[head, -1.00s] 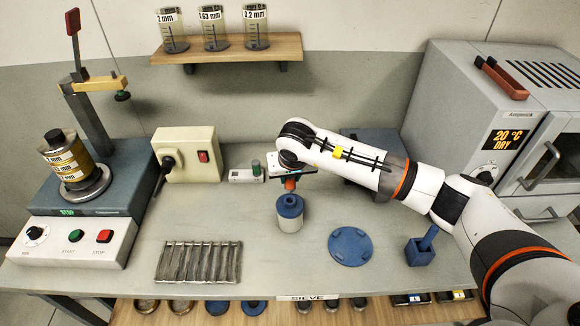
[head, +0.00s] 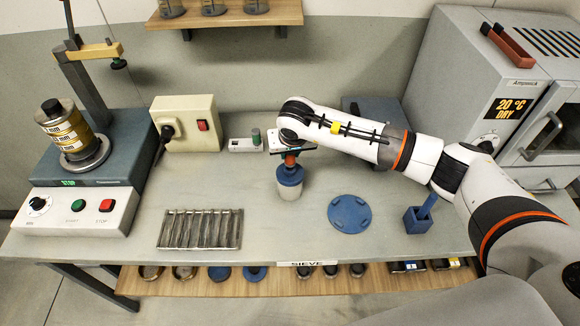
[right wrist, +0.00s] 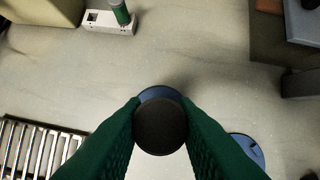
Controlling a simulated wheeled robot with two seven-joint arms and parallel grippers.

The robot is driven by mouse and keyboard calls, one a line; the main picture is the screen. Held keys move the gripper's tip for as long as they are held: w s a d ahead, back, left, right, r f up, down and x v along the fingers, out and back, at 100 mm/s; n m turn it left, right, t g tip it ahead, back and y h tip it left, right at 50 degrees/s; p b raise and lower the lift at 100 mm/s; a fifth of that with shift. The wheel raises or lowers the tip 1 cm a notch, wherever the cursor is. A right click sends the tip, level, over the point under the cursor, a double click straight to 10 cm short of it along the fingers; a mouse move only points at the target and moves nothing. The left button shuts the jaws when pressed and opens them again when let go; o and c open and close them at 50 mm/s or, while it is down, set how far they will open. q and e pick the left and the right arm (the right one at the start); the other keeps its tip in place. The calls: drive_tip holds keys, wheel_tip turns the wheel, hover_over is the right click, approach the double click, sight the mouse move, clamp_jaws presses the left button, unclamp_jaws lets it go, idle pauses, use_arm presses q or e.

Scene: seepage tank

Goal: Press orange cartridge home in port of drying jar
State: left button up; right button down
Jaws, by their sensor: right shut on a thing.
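The drying jar (head: 291,185) stands on the bench, with a blue lid and a pale body. My right gripper (head: 290,154) is directly above it, shut on the orange cartridge (head: 290,160), which is upright at the lid's centre. The cartridge's lower end meets the lid, but I cannot tell how deep it sits in the port, which is hidden. In the right wrist view, the green fingers (right wrist: 160,125) clasp the cartridge's dark round top (right wrist: 160,126). A blue rim of the jar lid (right wrist: 158,92) shows behind it. My left gripper is out of view.
A white block with a green cylinder (head: 256,137) stands just behind and left of the jar. A metal rod rack (head: 200,229) lies front left, a blue disc (head: 351,214) to the right, and a blue holder (head: 418,220) further right. Bare bench surrounds the jar.

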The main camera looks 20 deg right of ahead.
drive_tip(key=shift+f, duration=0.75)
idle(1.7)
drive_tip(key=c, duration=1.1)
unclamp_jaws()
drive_tip(key=v, duration=1.2)
